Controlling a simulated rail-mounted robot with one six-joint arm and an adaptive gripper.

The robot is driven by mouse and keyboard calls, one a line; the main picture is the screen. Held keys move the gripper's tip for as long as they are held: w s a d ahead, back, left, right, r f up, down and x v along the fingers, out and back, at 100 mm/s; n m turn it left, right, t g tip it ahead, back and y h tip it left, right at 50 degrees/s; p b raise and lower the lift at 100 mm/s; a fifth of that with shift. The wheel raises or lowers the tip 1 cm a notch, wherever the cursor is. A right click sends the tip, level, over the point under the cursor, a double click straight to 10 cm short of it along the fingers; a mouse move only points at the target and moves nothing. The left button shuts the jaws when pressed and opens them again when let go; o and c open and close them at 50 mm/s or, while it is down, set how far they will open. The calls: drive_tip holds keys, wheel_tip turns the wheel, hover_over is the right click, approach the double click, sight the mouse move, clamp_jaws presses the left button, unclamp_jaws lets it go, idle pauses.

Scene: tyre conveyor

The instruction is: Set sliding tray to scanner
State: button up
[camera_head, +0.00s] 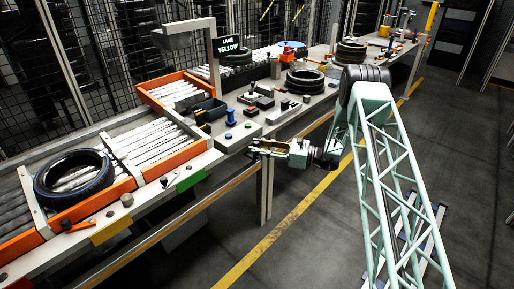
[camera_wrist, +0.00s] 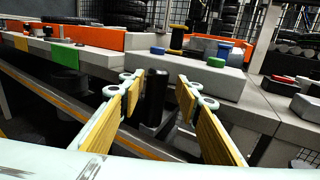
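In the head view, an orange-sided frame (camera_head: 107,204) with pale rollers stands on the conveyor at left, with a black tyre (camera_head: 74,178) lying in it. I cannot tell for sure whether this is the sliding tray. My gripper (camera_head: 257,148) is in front of the bench edge. In the wrist view its yellow-padded fingers (camera_wrist: 160,82) are open, with a dark upright cylinder (camera_wrist: 155,96) showing in the gap, apparently untouched.
Yellow (camera_head: 111,231) and green (camera_head: 190,180) labels mark the conveyor's front edge. Blue buttons (camera_head: 231,136) and small blocks crowd the bench above my gripper. More tyres (camera_head: 305,81) lie farther along. The floor (camera_head: 300,235) in front is open.

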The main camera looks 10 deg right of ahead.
drive_tip(key=v, duration=1.2)
idle(0.3)
idle(0.3)
